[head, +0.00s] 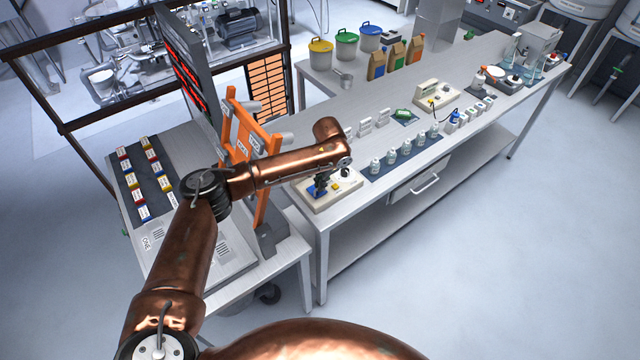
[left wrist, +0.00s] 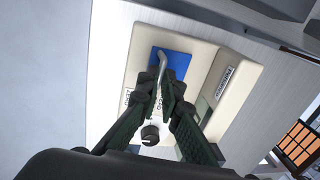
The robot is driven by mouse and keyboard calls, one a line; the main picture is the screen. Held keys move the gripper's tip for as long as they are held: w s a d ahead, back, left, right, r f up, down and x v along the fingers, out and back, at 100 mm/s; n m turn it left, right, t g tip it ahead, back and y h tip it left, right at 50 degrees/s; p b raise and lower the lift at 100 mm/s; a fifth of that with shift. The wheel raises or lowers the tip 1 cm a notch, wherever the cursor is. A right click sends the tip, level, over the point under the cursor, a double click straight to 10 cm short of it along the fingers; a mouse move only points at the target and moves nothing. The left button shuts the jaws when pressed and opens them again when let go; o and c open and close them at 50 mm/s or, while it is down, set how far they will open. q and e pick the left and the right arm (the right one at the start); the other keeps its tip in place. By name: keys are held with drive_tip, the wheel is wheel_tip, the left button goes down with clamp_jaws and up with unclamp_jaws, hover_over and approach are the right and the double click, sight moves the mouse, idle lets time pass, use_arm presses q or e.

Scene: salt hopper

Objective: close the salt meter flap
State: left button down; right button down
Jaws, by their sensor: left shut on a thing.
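In the left wrist view the blue panel (left wrist: 185,63) lies at the top of the box, with a dark knob (left wrist: 150,134) lower down. A thin bent metal piece (left wrist: 162,58), apparently the flap's handle, stands over the blue panel. My left gripper (left wrist: 164,84) is shut on it, fingertips close together around its lower end. The head view shows the left gripper (head: 321,184) just above the meter. The flap's angle is unclear.
Several white bottles (head: 405,150) stand on a dark mat right of the meter. An orange frame (head: 262,170) stands close on the left, beside the arm. Buckets (head: 346,42) and pouches (head: 396,56) stand at the back. The floor on the right is clear.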

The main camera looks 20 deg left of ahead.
use_arm(q)
drive_tip(key=c, duration=2.7)
unclamp_jaws()
drive_tip(key=o, duration=0.6)
wheel_tip(320, 180, up, 12)
drive_tip(key=s+d, duration=0.1)
drive_tip(key=shift+d, duration=0.2)
drive_tip(key=shift+f, duration=0.1)
